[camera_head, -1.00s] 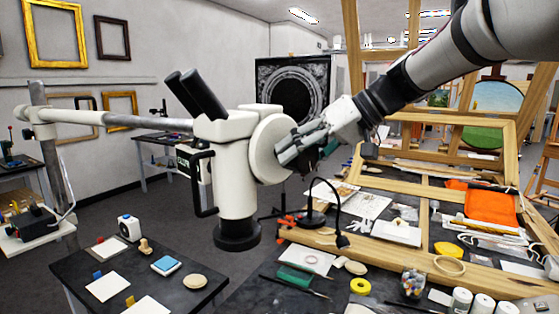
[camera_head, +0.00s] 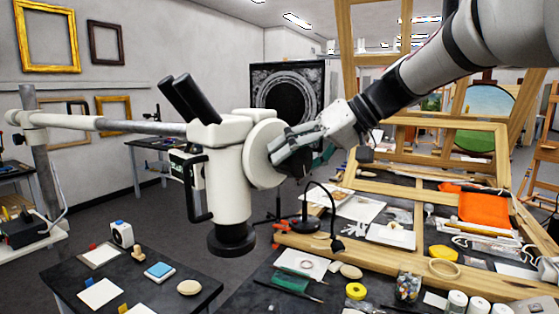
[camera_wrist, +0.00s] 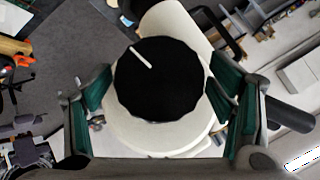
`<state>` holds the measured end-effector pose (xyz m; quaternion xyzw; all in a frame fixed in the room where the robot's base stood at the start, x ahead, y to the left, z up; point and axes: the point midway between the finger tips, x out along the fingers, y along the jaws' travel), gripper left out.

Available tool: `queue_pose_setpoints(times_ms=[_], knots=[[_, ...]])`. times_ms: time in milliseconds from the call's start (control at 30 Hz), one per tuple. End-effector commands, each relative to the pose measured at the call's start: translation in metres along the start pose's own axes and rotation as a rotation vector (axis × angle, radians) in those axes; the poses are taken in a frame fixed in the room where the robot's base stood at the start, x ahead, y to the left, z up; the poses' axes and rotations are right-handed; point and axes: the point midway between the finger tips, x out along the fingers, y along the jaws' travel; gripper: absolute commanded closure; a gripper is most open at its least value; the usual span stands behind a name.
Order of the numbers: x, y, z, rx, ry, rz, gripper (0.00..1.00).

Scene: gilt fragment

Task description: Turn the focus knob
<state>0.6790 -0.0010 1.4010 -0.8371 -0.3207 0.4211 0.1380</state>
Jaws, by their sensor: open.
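A white microscope (camera_head: 228,185) with black eyepieces hangs on a grey horizontal arm in the head view. The black focus knob (camera_wrist: 160,80) fills the middle of the wrist view, on a round white housing, and has a white mark line pointing to the upper left. My gripper (camera_head: 292,146) is at the right side of that housing in the head view, hiding most of the knob. In the wrist view my gripper (camera_wrist: 158,105) is open, with one green-padded finger on each side of the knob. A gap shows on the left; contact on the right cannot be told.
A dark table (camera_head: 140,285) with cards and small blocks stands below left. A black desk lamp (camera_head: 325,215) and a wooden easel frame (camera_head: 400,260) stand right of the microscope. A cluttered bench lies beneath. The grey microscope arm (camera_head: 130,126) spans the left side.

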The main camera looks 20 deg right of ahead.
Motion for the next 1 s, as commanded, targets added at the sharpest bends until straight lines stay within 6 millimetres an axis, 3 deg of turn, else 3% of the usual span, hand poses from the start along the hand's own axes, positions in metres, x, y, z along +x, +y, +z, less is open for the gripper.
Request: queue_pose_setpoints(times_ms=[600,1000], knots=[[-0.104,0.001,0.0,0.002,0.002,0.003,0.24],[-0.118,0.0,0.001,0.001,0.0,0.0,0.24]])
